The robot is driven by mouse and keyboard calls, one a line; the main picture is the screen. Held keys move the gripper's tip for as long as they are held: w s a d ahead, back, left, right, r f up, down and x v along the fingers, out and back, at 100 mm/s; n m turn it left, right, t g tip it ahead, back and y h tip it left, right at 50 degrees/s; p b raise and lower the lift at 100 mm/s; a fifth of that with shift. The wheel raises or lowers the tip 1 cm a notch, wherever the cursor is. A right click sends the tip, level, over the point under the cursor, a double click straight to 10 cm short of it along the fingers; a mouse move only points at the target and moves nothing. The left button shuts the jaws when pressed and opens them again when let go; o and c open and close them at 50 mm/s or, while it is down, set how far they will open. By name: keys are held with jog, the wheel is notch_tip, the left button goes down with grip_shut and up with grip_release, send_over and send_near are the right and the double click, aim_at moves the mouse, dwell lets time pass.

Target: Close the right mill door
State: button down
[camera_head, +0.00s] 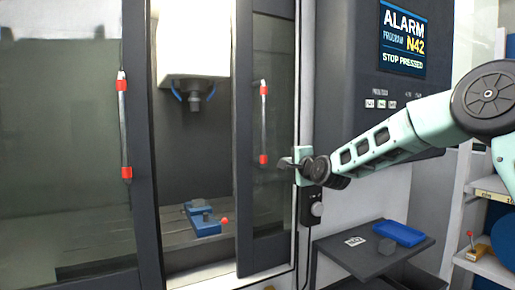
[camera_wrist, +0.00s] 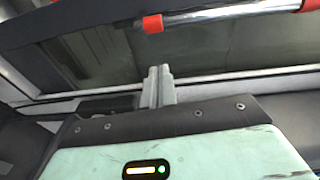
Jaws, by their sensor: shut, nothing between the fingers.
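The right mill door (camera_head: 272,120) is a dark-framed glass panel in the camera_head view. It stands open, with a gap between it and the left door (camera_head: 75,150). Its vertical silver handle (camera_head: 264,122) has red ends. In the wrist view the handle (camera_wrist: 235,14) crosses the top, with one red end at upper middle. My gripper (camera_head: 285,162) is at the right of the handle's lower end, near the door's right edge. Its fingers (camera_wrist: 158,85) are together and empty, pointing toward the door. The fingers look apart from the handle.
Through the gap, a blue vise (camera_head: 204,222) sits on the machine bed below the spindle (camera_head: 194,95). A control panel with an alarm screen (camera_head: 402,38) is at the right. White shelves stand far right.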

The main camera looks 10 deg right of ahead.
jog(key=w+a+r+m+p, duration=0.1)
jog(key=w+a+p, duration=0.2)
jog(key=w+p, duration=0.4)
jog(key=shift+w+a+t+p, duration=0.3)
jog(key=shift+w+t+p, duration=0.1)
jog(key=shift+w, duration=0.7)
jog(key=shift+r, duration=0.1)
jog(key=s+a+b, duration=0.2)
jog(key=s+a, duration=0.2)
jog(key=a, duration=1)
jog(key=s+a+b, duration=0.2)
jog(key=s+a, duration=0.3)
jog(key=a, duration=1)
jog(key=shift+s, duration=0.2)
